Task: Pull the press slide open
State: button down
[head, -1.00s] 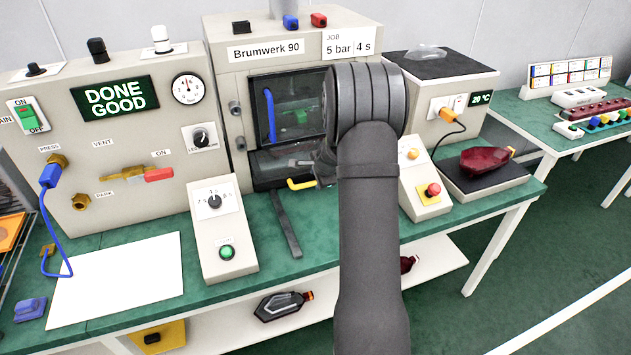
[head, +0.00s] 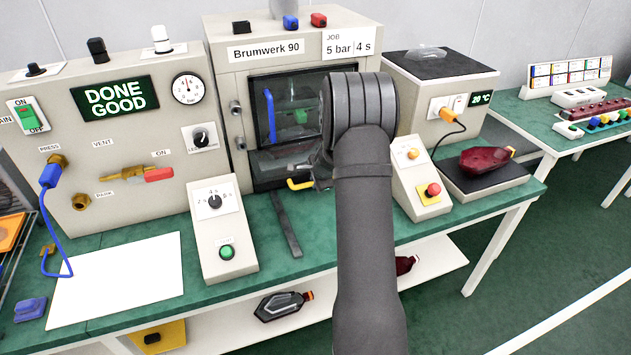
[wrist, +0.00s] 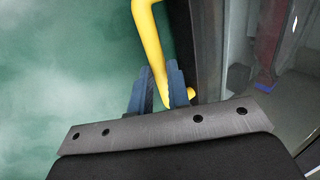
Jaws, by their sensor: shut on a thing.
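The press (head: 291,55), labelled Brumwerk 90, stands at the back of the bench with a dark-framed front window. The yellow slide handle (head: 301,184) sticks out low at the press front, just left of my gripper (head: 322,174). In the wrist view, the yellow handle (wrist: 146,30) runs between the two blue fingers of my gripper (wrist: 160,82), which are shut on it. My arm hides the right part of the press front, and how far out the slide stands is hard to tell.
A timer box (head: 222,228) stands left of the handle and a red-button box (head: 425,190) right of my arm. A dark bar (head: 286,224) lies on the green bench top below the handle. A red lamp (head: 487,161) rests at the right.

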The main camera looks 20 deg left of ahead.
jog(key=s+d, duration=1.7)
jog(key=c, duration=1.4)
grip_release()
jog(key=shift+o, duration=0.2)
jog(key=v, duration=1.7)
jog(key=shift+r, duration=0.2)
jog(key=shift+s, duration=0.1)
